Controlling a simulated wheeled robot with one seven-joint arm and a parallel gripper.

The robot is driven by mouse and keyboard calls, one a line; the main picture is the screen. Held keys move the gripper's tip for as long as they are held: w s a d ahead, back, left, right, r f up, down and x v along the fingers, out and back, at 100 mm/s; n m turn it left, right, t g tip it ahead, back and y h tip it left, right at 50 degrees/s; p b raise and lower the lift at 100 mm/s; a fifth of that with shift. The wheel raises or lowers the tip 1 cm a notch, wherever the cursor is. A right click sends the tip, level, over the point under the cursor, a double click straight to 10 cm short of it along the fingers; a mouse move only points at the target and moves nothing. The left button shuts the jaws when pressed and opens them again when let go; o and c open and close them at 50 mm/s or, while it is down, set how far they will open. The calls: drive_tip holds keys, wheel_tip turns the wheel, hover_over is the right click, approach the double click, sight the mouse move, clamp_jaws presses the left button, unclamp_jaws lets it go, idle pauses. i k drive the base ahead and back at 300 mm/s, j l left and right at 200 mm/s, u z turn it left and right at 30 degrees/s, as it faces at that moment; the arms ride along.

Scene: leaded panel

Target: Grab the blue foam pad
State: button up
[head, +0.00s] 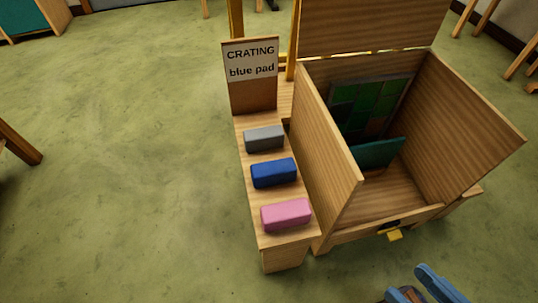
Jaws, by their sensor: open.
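The blue foam pad (274,173) is a rounded block lying on a narrow wooden ledge (279,242). It sits between a grey pad (264,139) behind it and a pink pad (286,215) in front of it. My gripper (418,285) shows at the bottom edge, right of centre, partly cut off by the frame. Its blue-grey fingers are apart, and no object shows between them. It is well to the right of the blue pad and nearer to me, apart from the ledge and the crate.
An open wooden crate (472,131) with tall sides stands right of the ledge, holding a green leaded panel (366,105) and a teal piece (380,153). A sign (251,62) reading "CRATING blue pad" stands behind the pads. Green floor (130,170) at left is clear.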

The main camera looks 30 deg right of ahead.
sight(284, 170)
drive_tip(key=i+j, duration=0.15)
drive_tip(key=j, duration=0.25)
drive_tip(key=i+j, duration=0.15)
drive_tip(key=j, duration=0.25)
drive_tip(key=i+j, duration=0.15)
drive_tip(key=j, duration=0.25)
drive_tip(key=i+j, duration=0.15)
drive_tip(key=j, duration=0.2)
drive_tip(key=i+j, duration=0.15)
drive_tip(key=j, duration=0.25)
